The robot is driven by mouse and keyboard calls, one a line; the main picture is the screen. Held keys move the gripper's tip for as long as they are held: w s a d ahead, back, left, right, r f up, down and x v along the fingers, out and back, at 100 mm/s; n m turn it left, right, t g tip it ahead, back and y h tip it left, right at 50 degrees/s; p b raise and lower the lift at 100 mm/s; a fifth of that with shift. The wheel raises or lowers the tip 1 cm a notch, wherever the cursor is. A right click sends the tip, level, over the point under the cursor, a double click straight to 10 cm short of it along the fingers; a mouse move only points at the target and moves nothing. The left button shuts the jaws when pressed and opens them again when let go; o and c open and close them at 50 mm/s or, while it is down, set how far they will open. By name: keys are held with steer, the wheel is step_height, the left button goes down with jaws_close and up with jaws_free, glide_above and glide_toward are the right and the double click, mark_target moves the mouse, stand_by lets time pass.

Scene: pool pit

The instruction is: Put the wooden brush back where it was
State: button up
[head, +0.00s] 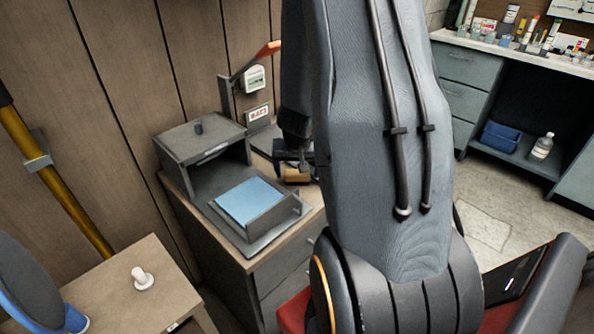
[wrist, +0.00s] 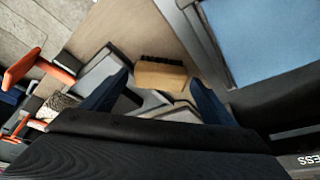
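The wooden brush (wrist: 160,75) is a small tan block with dark bristles along its far edge. In the wrist view it lies between and slightly beyond the tips of my gripper (wrist: 158,80). The two dark fingers are spread, with a gap on each side of it. In the head view the brush (head: 297,176) shows just below my gripper (head: 293,155), over the right part of the wooden cabinet top (head: 312,194). My arm hides much of that area. I cannot tell whether the brush touches the top.
A grey box unit (head: 200,140) and an open tray with a blue sheet (head: 249,201) stand left of the brush. In the wrist view several orange-and-black items (wrist: 25,68) lie at left.

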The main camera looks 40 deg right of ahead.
steer(key=shift+r, duration=0.1)
steer(key=shift+r+p, duration=0.5)
steer(key=shift+p, duration=0.15)
steer(key=p+v, duration=0.8)
steer(key=v, duration=0.3)
steer(key=s+a+r+n+y, duration=0.1)
steer(key=a+r+n+y, duration=0.45)
steer(key=a, duration=0.95)
steer(key=s+a+r+n+g+h, duration=0.1)
steer(key=s+a+r+n+h, duration=0.1)
steer(key=s+a+r, duration=0.3)
steer(key=s+a, duration=0.1)
steer(key=s, duration=0.3)
steer(key=shift+a+r+g+h+p, duration=0.35)
steer(key=shift+a+g, duration=0.05)
step_height(320, 180, down, 4)
steer(key=b, duration=0.3)
steer(key=shift+r, duration=0.25)
